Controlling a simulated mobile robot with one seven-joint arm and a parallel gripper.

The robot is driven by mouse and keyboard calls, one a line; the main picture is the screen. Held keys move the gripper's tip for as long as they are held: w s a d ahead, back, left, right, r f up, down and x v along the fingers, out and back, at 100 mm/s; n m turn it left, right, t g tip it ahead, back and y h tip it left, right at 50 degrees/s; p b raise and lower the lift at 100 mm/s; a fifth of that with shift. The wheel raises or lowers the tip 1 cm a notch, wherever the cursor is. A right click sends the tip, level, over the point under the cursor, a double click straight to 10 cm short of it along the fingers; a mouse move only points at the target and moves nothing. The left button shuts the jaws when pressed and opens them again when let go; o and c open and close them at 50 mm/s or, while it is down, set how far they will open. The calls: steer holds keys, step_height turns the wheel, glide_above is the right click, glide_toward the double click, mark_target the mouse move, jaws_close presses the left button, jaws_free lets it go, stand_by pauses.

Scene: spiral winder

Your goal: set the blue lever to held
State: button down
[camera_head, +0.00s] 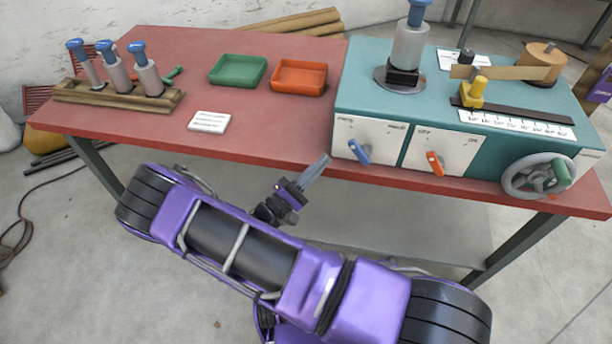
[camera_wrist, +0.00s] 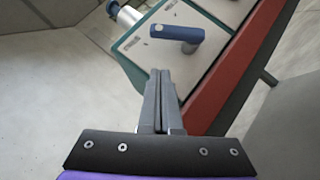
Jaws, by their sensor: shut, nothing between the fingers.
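The blue lever (camera_head: 359,151) is on the left white panel (camera_head: 371,134) on the front of the teal machine. In the head view it slants, its knob end up and to the left. In the wrist view my gripper (camera_wrist: 159,72) shows both fingers together.
An orange lever (camera_head: 435,163) on a second panel sits to the right, then a grey handwheel (camera_head: 538,176). The teal machine (camera_head: 350,88) carries a spool and a yellow clamp. Green (camera_head: 238,84) and orange trays (camera_head: 299,91) and a bobbin rack (camera_head: 118,95) stand on the red table.

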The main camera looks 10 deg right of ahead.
mark_target(359, 153)
steer(key=shift+s+d+r+p, duration=0.1)
steer(key=shift+d+r+p, duration=0.05)
steer(key=shift+d+r, duration=0.45)
steer(key=shift+w+d+r+p, duration=0.1)
steer(key=shift+d+r, duration=0.3)
steer(key=shift+d, duration=0.45)
steer(key=shift+s+d+r+p, duration=0.1)
steer(key=shift+d+r+p, duration=0.05)
steer(key=shift+d+r, duration=0.45)
steer(key=shift+d+m+g, duration=0.15)
steer(key=shift+m+g, duration=0.15)
